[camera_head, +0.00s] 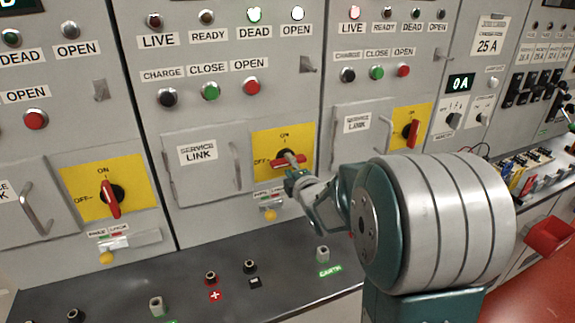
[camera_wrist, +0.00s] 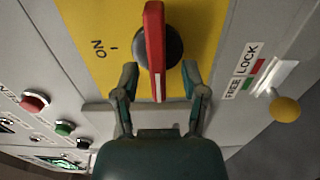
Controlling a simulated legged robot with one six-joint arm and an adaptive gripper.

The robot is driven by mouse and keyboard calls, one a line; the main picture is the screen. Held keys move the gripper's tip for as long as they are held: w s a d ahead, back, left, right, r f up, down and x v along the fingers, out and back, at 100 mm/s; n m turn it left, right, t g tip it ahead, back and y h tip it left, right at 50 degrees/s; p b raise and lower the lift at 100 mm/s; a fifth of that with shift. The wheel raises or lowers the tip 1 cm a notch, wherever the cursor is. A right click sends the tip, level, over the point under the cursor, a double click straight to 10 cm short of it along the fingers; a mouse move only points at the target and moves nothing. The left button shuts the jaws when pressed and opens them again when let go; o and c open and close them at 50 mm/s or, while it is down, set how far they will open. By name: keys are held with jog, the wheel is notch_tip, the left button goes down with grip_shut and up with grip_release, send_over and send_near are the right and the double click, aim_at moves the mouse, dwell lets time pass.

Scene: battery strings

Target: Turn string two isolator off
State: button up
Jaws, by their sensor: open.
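The middle panel's isolator has a red handle (camera_head: 291,161) on a yellow plate (camera_head: 265,142) marked ON at the top and OFF at the left. The handle lies crosswise, at right angles to the ON mark; no number naming the string is readable. In the wrist view the red handle (camera_wrist: 154,40) stands on a dark round hub, with a white line at its lower end. My gripper (camera_head: 291,176) is at this handle. In the wrist view my gripper (camera_wrist: 160,72) is open, one finger on each side of the handle's lower end, with gaps visible. The OFF mark is hidden there.
A yellow knob (camera_wrist: 285,109) sits beside the FREE/LOCK label. On the middle panel the DEAD (camera_head: 254,14) and OPEN (camera_head: 297,13) lamps glow. Isolators on the left (camera_head: 112,197) and right (camera_head: 413,133) have upright handles. A service link door handle (camera_head: 235,165) juts out nearby.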

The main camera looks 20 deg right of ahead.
jog(key=s, duration=1)
jog(key=shift+s, duration=0.3)
jog(key=shift+f, duration=0.1)
jog(key=s+a+m+g, duration=0.5)
jog(key=s+m+g, duration=0.1)
jog(key=s+m, duration=0.3)
jog(key=s+a+m+g, duration=0.6)
jog(key=s+m, duration=0.3)
jog(key=s, duration=0.3)
jog(key=shift+s+f, duration=0.2)
jog(key=shift+f, duration=0.1)
jog(key=shift+a, duration=0.1)
dwell(0.5)
